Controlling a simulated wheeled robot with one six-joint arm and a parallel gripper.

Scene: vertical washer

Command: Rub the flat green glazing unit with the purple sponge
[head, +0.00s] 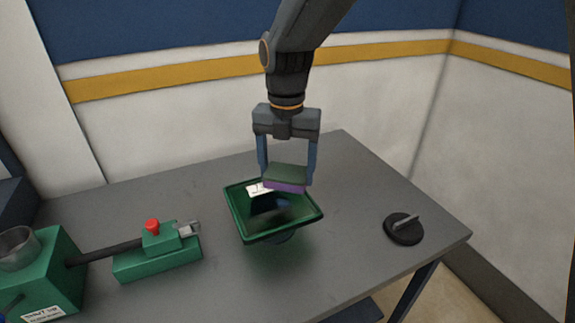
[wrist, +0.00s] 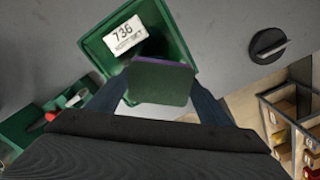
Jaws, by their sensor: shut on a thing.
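My gripper (head: 287,180) points down, shut on the sponge (head: 285,187), which has a purple lower layer and a dark green upper layer. The sponge (wrist: 160,84) is over the unit's far right part in the head view. I cannot tell whether they touch.
A green device with a red knob (head: 152,226) and a green block with a metal cup (head: 17,247) stand at left. A black round disc with a handle (head: 404,228) lies at right. Bare table (head: 355,195) lies between it and the unit. A wall stands behind.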

